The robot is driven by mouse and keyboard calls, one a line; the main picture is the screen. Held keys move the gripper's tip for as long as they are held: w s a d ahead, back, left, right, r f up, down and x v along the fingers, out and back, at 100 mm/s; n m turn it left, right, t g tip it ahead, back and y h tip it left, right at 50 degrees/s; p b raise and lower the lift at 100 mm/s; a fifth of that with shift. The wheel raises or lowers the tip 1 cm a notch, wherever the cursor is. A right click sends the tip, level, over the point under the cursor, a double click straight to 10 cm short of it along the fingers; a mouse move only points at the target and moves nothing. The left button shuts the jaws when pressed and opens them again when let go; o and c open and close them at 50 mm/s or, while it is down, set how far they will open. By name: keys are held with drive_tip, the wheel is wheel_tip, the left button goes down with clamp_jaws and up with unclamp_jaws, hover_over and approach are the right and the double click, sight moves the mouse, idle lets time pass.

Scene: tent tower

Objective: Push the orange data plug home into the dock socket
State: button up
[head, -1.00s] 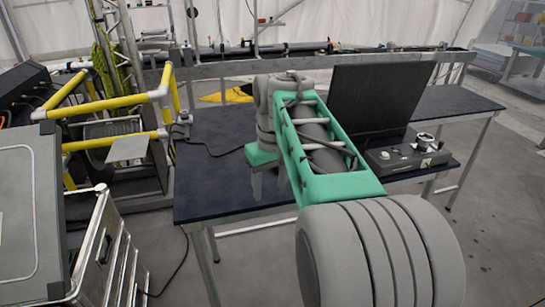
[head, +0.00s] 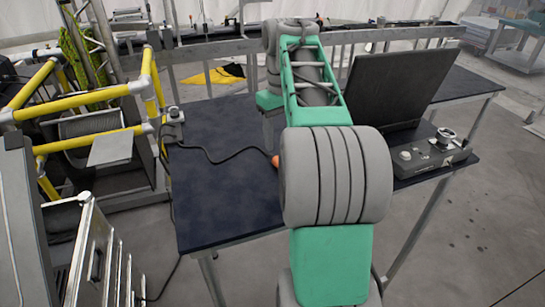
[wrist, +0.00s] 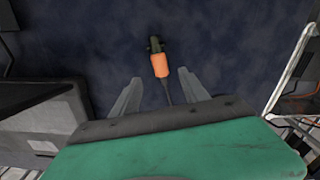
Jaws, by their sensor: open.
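The orange data plug (wrist: 160,65) lies on the dark blue tabletop in the wrist view, with a dark connector end pointing away from my gripper. Its cable runs back between the fingers. My gripper (wrist: 159,77) is open and empty, one finger either side of the plug's line; I cannot tell the height above it. In the head view a bit of the orange plug (head: 275,161) shows beside my arm, and its black cable runs left across the table. My arm hides the rest. I cannot make out the dock socket in either view.
A grey console (head: 425,158) with knobs and an upright black panel (head: 388,90) stand at the table's right. A small box (head: 174,115) sits at the left edge. The table's left part (head: 215,195) is mostly clear.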

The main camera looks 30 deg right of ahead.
drive_tip(key=f+b, duration=0.4)
drive_tip(key=f, duration=0.1)
drive_tip(key=s+f+b, duration=0.1)
drive_tip(key=f+b, duration=0.1)
drive_tip(key=shift+f+b, duration=0.35)
drive_tip(key=shift+r, duration=0.1)
clamp_jaws()
